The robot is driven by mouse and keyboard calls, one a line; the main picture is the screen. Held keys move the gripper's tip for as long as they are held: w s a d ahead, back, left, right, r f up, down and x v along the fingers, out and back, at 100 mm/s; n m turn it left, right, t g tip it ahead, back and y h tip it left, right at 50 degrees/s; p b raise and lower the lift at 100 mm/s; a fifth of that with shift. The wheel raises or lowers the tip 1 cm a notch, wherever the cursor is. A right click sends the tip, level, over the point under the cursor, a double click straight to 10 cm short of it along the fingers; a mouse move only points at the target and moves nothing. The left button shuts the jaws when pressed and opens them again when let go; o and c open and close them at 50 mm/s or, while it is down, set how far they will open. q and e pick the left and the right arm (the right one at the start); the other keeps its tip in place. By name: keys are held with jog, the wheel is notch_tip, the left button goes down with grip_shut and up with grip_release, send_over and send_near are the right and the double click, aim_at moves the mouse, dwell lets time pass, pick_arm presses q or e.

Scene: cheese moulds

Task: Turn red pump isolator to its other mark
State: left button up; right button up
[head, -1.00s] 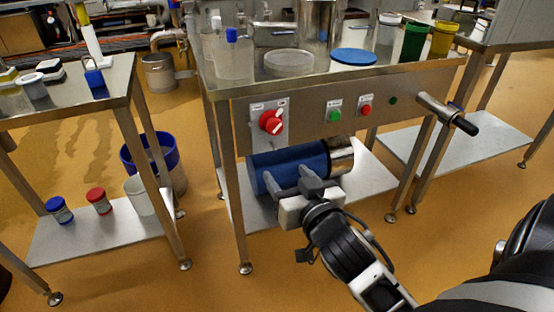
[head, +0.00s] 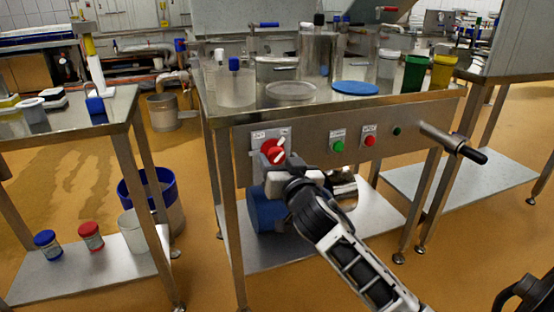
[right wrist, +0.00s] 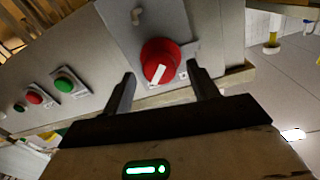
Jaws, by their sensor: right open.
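The red pump isolator (head: 272,152) is a round red knob with a white bar, on a grey plate at the left of the table's front panel. It also shows in the right wrist view (right wrist: 158,60), where its white bar is tilted. My right gripper (right wrist: 160,85) is open, with one finger to each side of the knob and the knob seen between and beyond them. In the head view the right gripper (head: 275,172) is just below and in front of the knob. I cannot tell whether the fingers touch it. My left gripper is not in view.
A green button (head: 338,146) and a red button (head: 369,141) sit right of the isolator. A blue motor (head: 266,212) lies below, partly hidden by my arm. A black-ended handle (head: 470,153) sticks out at the table's right. Tubs and jars stand on top.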

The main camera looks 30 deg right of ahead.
jog(key=shift+x, duration=1.3)
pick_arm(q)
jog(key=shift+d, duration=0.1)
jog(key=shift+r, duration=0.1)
pick_arm(e)
jog(key=c, duration=0.8)
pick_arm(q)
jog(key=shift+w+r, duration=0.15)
